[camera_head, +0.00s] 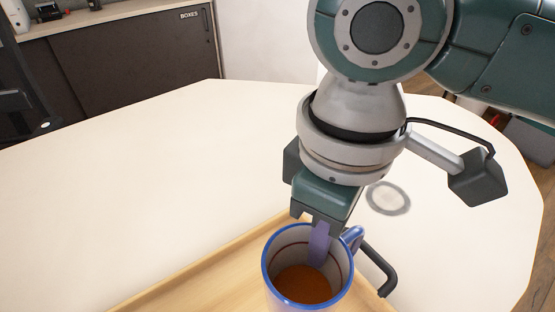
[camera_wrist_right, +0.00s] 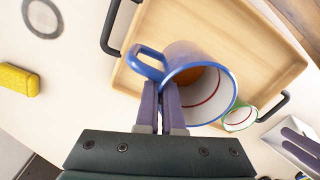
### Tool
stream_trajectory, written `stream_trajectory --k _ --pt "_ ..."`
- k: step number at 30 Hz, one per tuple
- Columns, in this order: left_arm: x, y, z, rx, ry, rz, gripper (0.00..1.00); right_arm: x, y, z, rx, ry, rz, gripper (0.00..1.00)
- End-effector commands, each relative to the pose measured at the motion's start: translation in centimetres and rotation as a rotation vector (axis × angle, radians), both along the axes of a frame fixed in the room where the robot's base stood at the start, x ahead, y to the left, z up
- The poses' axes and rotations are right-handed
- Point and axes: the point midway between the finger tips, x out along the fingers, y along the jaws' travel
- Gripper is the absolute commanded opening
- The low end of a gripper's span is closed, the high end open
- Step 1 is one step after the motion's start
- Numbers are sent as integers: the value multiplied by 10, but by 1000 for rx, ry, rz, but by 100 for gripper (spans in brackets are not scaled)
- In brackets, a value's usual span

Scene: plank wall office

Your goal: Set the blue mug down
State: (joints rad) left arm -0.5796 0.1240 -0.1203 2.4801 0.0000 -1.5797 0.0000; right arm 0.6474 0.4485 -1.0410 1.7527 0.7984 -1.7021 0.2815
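The blue mug (camera_head: 304,272) has brown contents and is at the bottom centre of the head view, over the wooden tray (camera_head: 208,277). In the right wrist view the mug (camera_wrist_right: 207,57) appears tilted, its handle to the left. My right gripper (camera_head: 319,241) is shut on the mug's wall beside the handle, one purple finger inside the rim. Its fingers (camera_wrist_right: 161,103) are close together in the wrist view. I cannot tell whether the mug's base touches the tray. Purple bars (camera_wrist_right: 301,141) at the wrist view's right edge may be my left gripper's fingers; their state is unclear.
A green-rimmed mug (camera_wrist_right: 240,118) is near the tray's edge, by a black tray handle. A grey ring (camera_head: 388,198) lies on the white table (camera_head: 150,160) behind the tray. A yellow block (camera_wrist_right: 19,79) lies beyond. The table's left part is clear. A dark cabinet (camera_head: 130,60) stands behind.

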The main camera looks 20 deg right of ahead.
Motion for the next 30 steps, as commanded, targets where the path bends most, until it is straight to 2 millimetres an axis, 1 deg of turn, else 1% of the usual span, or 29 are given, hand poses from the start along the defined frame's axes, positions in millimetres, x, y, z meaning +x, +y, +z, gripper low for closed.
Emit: stream_trajectory --k 1,3,8,12,15,28,29,30 --pt "0 0 -5 0 0 0 50 0 0 -12 -1 1 0 0" --pt "0 0 -7 -1 0 1 50 0 0 -20 -1 -1 1 0" --pt "0 -1 -10 -4 0 3 50 0 0 -31 1 -1 0 0" --pt "0 -2 -18 -7 0 5 50 0 0 -55 -1 1 1 0" --pt "0 -2 -21 -8 0 6 50 0 0 -65 1 -1 0 0" --pt "0 -2 -21 -7 0 5 50 0 0 -70 1 -1 0 0" --pt "0 -2 -21 -7 0 5 50 0 0 -71 0 -1 0 7" --pt "0 -2 -21 -7 0 4 50 0 0 -70 0 -1 1 11"
